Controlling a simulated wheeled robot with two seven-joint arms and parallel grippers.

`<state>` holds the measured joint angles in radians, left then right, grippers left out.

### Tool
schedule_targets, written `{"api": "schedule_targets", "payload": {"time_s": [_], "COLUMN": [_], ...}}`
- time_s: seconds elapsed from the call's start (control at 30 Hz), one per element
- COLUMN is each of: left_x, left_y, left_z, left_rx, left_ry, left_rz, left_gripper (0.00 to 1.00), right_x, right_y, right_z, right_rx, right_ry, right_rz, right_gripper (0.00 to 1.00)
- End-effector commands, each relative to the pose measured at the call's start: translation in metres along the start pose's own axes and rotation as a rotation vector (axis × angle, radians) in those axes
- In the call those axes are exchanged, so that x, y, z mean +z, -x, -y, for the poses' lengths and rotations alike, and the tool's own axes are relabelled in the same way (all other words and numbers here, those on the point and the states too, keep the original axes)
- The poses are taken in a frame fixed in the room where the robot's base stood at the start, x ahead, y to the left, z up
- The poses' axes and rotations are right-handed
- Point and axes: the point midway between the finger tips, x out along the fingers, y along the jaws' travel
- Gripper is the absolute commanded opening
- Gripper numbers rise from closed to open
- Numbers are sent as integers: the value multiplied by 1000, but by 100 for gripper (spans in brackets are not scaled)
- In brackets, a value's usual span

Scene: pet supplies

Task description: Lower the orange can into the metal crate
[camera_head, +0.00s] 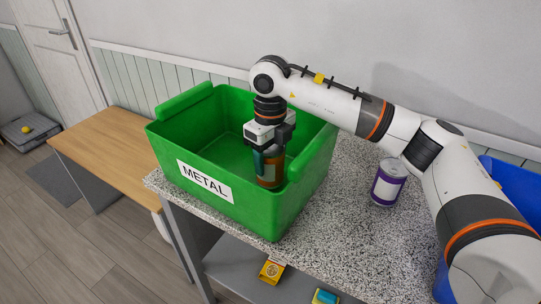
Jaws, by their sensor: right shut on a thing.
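The metal crate (268,213) is a green bin with a white "METAL" label, standing on a speckled counter. My right gripper (268,160) points down over the right part of the crate and is shut on the orange can (269,181). The can is upright, inside the crate's outline near its right wall. The gripper's fingers hide part of the can. I cannot tell whether the can touches the crate floor. My left gripper is out of view.
A purple and white can (388,183) stands on the speckled counter (345,240) right of the crate. A blue bin (514,182) is at the right edge, partly behind my arm. A wooden table (115,150) stands at left. Yellow and blue packages lie on a lower shelf (240,268).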

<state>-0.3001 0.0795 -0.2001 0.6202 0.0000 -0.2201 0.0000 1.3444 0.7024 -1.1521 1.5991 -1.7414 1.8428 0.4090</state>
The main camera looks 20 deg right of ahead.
Motion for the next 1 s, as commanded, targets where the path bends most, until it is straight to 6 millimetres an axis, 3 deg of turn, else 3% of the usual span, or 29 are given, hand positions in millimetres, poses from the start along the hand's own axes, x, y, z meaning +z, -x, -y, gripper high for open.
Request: {"api": "schedule_targets", "payload": {"time_s": [0.77, 0.8, 0.93, 1.0], "left_x": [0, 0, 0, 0], "left_y": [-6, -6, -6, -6], "left_z": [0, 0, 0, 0], "left_rx": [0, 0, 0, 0], "left_ry": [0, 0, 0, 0], "left_rz": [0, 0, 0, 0], "left_gripper": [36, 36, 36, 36], "right_x": [0, 0, 0, 0], "right_y": [-9, -9, -9, -9], "right_z": [0, 0, 0, 0], "right_rx": [0, 0, 0, 0], "right_ry": [0, 0, 0, 0], "right_rz": [0, 0, 0, 0], "right_gripper": [36, 60, 81, 84]}}
